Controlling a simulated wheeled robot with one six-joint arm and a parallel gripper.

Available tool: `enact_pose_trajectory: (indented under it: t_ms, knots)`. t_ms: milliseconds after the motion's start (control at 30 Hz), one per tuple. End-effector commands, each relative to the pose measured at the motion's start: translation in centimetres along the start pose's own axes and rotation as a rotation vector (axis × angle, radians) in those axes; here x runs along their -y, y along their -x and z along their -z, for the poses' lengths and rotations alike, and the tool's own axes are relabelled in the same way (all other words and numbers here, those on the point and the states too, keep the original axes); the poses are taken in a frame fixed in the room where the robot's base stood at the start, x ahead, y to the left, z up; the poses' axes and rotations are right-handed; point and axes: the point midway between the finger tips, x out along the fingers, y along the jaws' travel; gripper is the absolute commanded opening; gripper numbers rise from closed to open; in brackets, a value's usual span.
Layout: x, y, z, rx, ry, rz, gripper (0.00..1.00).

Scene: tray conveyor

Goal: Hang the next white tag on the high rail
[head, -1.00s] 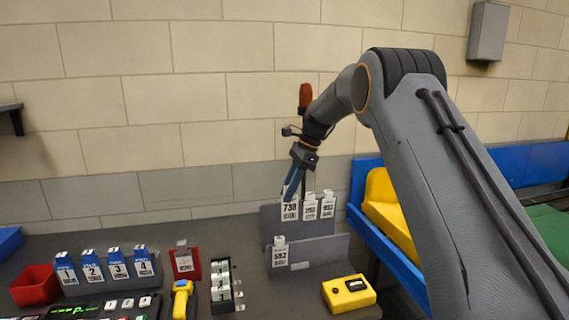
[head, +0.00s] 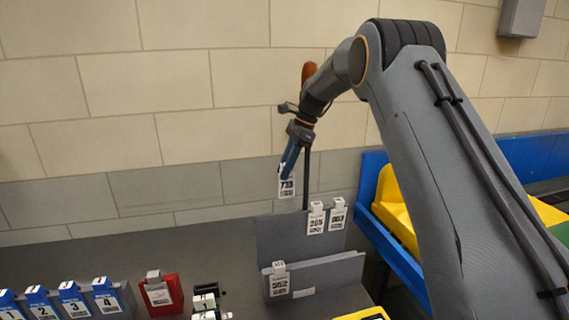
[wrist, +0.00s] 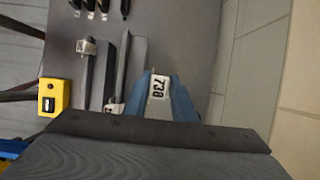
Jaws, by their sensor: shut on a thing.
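My gripper (head: 288,166) is shut on a white tag (head: 286,188) marked 738 and holds it raised above and left of the high rail. The held tag also shows in the wrist view (wrist: 158,88), between the blue fingers. The high rail (head: 276,238) is the taller grey plate at the back. Two white tags, the left one (head: 316,220) and the right one (head: 337,214), hang at its right end. The lower grey rail (head: 330,272) stands in front, with one white tag (head: 279,280) marked 552 or similar at its left.
Several blue-topped numbered tags (head: 72,300) stand at the left front. A red holder with a white tag (head: 160,294) and a small black rack (head: 207,304) stand beside them. A yellow box (wrist: 53,97) lies in front of the rails. The left part of the high rail's top edge is bare.

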Motion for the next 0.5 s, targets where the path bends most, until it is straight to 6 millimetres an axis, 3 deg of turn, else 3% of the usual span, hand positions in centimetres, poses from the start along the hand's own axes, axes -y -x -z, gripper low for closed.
enact_pose_trajectory:
  t_ms: [500]
  knots:
    - [-1.9,0.1,-0.2,0.0,0.001,0.0,0.01]
